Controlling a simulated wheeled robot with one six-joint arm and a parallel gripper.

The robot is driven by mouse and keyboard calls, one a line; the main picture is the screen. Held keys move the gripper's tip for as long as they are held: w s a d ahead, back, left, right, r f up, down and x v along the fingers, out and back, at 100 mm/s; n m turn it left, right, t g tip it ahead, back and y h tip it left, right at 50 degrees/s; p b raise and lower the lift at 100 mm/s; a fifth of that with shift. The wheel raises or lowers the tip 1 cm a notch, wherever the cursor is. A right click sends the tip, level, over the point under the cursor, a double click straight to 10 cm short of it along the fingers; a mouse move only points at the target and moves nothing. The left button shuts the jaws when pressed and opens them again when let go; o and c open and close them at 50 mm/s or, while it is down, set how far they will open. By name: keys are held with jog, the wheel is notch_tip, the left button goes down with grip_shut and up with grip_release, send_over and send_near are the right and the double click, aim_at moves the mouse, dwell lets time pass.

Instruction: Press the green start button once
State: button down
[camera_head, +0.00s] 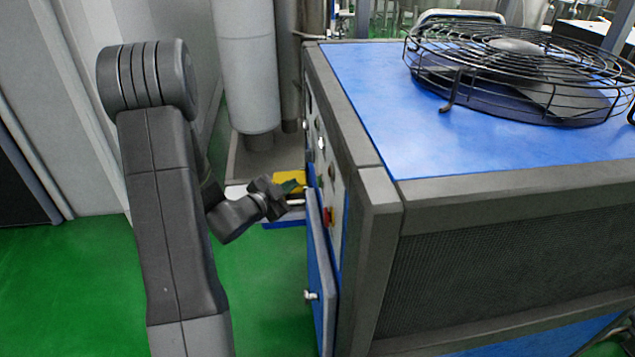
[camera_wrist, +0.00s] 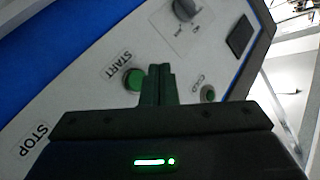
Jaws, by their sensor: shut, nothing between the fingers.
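The green start button (camera_wrist: 133,79) sits on the pale panel (camera_wrist: 85,85) beside the START label (camera_wrist: 119,65) in the wrist view. My gripper (camera_wrist: 161,72) is shut and empty; its fingertips show just right of the button, overlapping the panel. I cannot tell whether they touch it. In the head view my gripper (camera_head: 294,188) is beside the left side of the blue-topped machine (camera_head: 420,110), at its control panel. The green button is not visible there.
A second, smaller green button (camera_wrist: 208,94) lies to the right of my fingers. A grey knob (camera_wrist: 186,9) is above, and the STOP label (camera_wrist: 34,139) is lower left. In the head view a blue door (camera_head: 320,265) stands at the machine's side, and a wire-guarded fan (camera_head: 515,70) is on top.

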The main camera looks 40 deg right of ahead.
jog(key=shift+s+d+b, duration=0.3)
jog(key=shift+s+d, duration=0.15)
jog(key=shift+d, duration=0.3)
jog(key=shift+s+d+b, duration=0.25)
jog(key=shift+s+d, duration=0.15)
jog(key=shift+d, duration=0.35)
dwell(0.9)
jog(key=shift+s+d+b, duration=0.2)
jog(key=shift+d+b, duration=0.1)
jog(key=shift+d, duration=0.1)
jog(key=shift+s+d, duration=0.2)
jog(key=shift+d, duration=0.15)
dwell(0.7)
dwell(0.3)
jog(key=shift+w+a+b, duration=0.3)
jog(key=shift+w+a, duration=0.1)
jog(key=shift+a, duration=0.35)
jog(key=w+a, duration=0.1)
jog(key=a, duration=0.1)
jog(key=w+a, duration=0.1)
jog(key=a, duration=0.1)
jog(key=shift+w+a, duration=0.15)
jog(key=shift+w, duration=0.05)
